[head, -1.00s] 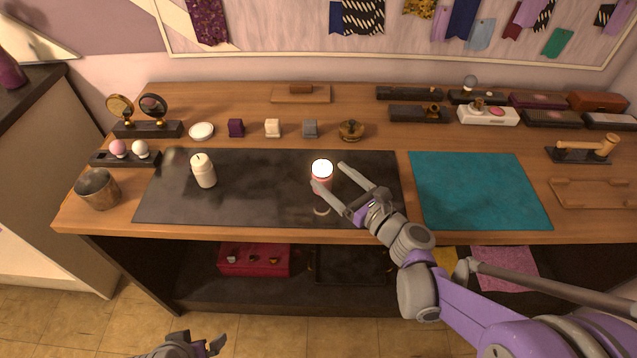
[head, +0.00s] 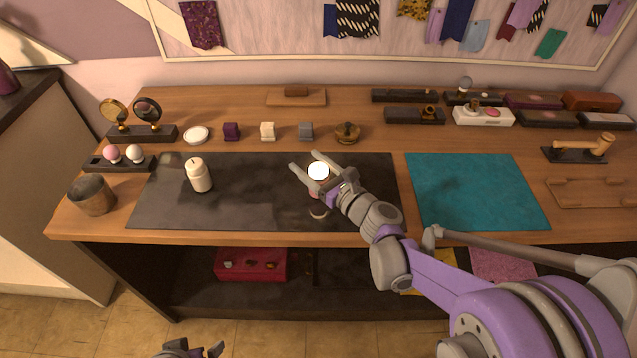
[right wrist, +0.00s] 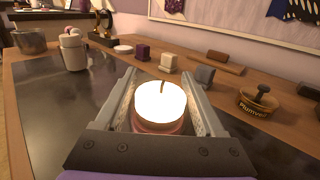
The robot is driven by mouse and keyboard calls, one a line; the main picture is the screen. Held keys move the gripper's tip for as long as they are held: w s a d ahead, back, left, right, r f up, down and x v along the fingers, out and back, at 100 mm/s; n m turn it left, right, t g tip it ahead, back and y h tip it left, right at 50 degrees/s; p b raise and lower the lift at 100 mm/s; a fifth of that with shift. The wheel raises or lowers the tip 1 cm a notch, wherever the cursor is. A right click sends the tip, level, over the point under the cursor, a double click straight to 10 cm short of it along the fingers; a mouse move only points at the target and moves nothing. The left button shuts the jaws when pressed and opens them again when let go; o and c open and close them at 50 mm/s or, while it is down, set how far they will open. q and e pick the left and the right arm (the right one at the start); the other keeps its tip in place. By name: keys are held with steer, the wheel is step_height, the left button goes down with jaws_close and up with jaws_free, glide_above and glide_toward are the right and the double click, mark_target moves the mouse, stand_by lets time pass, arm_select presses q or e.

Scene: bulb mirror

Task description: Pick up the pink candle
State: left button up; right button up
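The pink candle (head: 314,193) stands on the black mat (head: 250,215), its top glowing white; the right wrist view shows its pink side (right wrist: 160,128) and a wick. My right gripper (head: 304,160) reaches over the mat with one finger on each side of the candle. In the right wrist view the fingers (right wrist: 158,78) flank the candle, with narrow gaps beside it, so they look open. The candle's lower part is hidden by the gripper's palm. My left gripper (head: 200,350) shows only partly at the bottom edge of the head view, away from the table.
A white candle (head: 200,177) stands on the mat's left part, near a metal cup (head: 92,196). A small round item (head: 319,212) lies just in front of the pink candle. Small boxes and a brass stamp (head: 347,133) line the back. A teal mat (head: 475,190) to the right is clear.

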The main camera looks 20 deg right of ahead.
jaws_close()
steer(key=shift+r, duration=0.1)
